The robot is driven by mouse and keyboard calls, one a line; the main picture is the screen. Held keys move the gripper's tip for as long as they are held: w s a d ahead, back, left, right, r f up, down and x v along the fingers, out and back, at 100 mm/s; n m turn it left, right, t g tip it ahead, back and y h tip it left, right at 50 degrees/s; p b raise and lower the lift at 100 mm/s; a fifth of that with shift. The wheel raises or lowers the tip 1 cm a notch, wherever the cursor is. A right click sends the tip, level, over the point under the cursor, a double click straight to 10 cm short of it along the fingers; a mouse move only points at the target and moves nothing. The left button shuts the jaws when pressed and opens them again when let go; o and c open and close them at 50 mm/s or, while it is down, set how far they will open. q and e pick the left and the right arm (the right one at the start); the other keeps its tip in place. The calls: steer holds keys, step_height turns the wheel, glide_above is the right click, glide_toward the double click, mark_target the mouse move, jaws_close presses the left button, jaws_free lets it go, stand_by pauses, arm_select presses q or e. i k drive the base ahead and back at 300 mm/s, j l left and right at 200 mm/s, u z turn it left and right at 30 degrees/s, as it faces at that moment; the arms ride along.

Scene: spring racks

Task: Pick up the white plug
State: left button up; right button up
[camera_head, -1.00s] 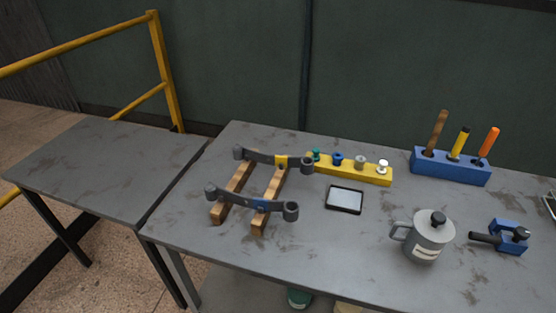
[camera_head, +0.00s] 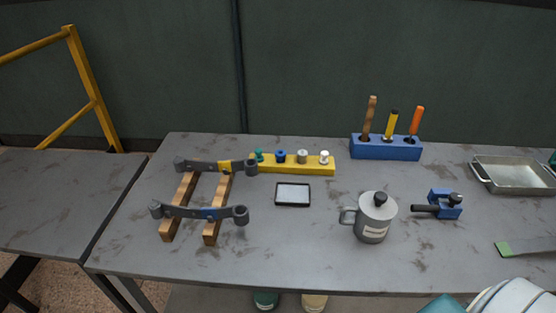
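The white plug (camera_head: 324,157) stands upright at the right end of the yellow block (camera_head: 292,170) near the back of the grey table. The end of a dark spring bar reaches close to the block's left end, near the green plug. Neither of my grippers is in view, so I cannot see their state.
The grey table (camera_head: 300,262) also holds spring bars on wooden blocks (camera_head: 210,205), a small screen (camera_head: 293,194), a grey can (camera_head: 376,218), a blue vise (camera_head: 445,204), a blue tool holder (camera_head: 386,150) and a metal tray (camera_head: 515,176).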

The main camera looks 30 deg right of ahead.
mark_target(323, 161)
steer(key=i+l+z, duration=0.1)
steer(key=z, duration=0.25)
steer(key=i+l+z, duration=0.1)
steer(key=l+z, duration=0.25)
steer(key=i+l+z, duration=0.1)
steer(key=z, duration=0.25)
steer(key=i, duration=0.05)
